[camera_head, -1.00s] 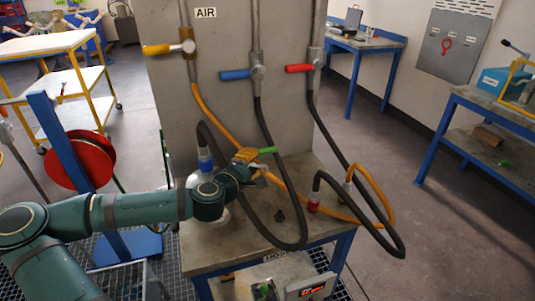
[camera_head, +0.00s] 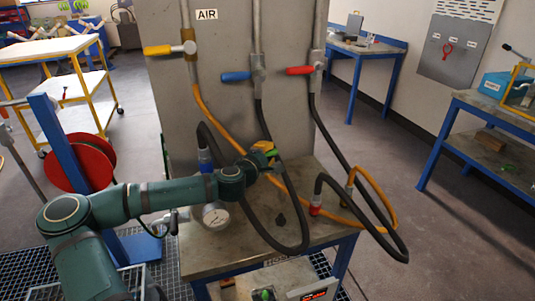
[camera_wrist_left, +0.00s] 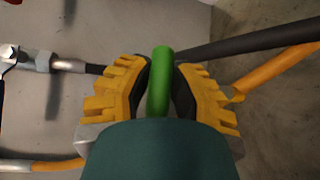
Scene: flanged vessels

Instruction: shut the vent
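The green handle (camera_wrist_left: 160,85), which I take to be the vent's, runs between the yellow fingers of my left gripper (camera_wrist_left: 161,88) in the left wrist view. The dark pads lie against it on both sides. In the head view the left gripper (camera_head: 265,153) is above the grey bench, in front of the panel, and only a little green shows there. The valve body under the handle is hidden by my gripper and arm. My right gripper is not in view.
Yellow (camera_head: 158,50), blue (camera_head: 235,76) and red (camera_head: 299,70) levers sit on panel pipes. A black hose (camera_head: 302,205) and an orange hose (camera_head: 207,108) loop close to my gripper. A round gauge (camera_head: 215,216) stands on the bench (camera_head: 195,260).

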